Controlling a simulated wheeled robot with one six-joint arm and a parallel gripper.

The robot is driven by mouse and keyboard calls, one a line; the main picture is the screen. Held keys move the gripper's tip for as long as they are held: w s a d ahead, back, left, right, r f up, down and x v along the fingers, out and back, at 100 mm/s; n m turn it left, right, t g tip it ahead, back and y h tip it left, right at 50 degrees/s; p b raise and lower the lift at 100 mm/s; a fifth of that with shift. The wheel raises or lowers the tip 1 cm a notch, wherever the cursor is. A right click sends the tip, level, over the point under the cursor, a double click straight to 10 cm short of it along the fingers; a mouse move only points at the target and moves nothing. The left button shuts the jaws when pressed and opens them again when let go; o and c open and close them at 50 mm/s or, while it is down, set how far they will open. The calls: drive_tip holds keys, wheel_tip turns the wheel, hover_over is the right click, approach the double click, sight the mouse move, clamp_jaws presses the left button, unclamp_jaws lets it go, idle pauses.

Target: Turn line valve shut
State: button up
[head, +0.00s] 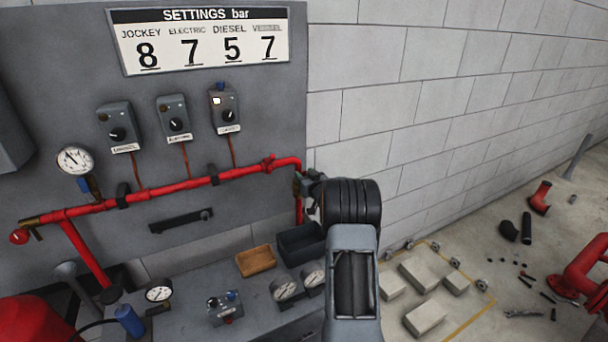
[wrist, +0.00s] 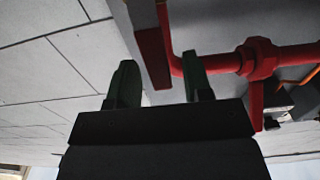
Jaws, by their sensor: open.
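My gripper shows in the wrist view (wrist: 157,72) with its two dark green fingers apart and nothing clearly held between them. A red, flat-sided bar (wrist: 151,55) lies ahead of the gap between the fingers; I cannot tell whether it is the line valve's handle. In the head view my gripper (head: 309,187) is at the right end of the red pipe (head: 190,183), mostly hidden by my arm. The pipe bends down there. A red fitting (head: 268,162) sits on the pipe near this bend and also shows in the wrist view (wrist: 258,58). No valve handle is clearly identifiable.
A gauge (head: 75,160) and several switch boxes (head: 174,118) are on the grey panel. Below stand a dark bin (head: 301,243), an orange tray (head: 256,261) and bench gauges (head: 285,288). Concrete blocks (head: 425,318) and loose parts lie on the floor to the right.

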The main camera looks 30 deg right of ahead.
drive_tip(key=shift+w, duration=0.25)
drive_tip(key=shift+c, duration=0.2)
clamp_jaws()
idle(0.3)
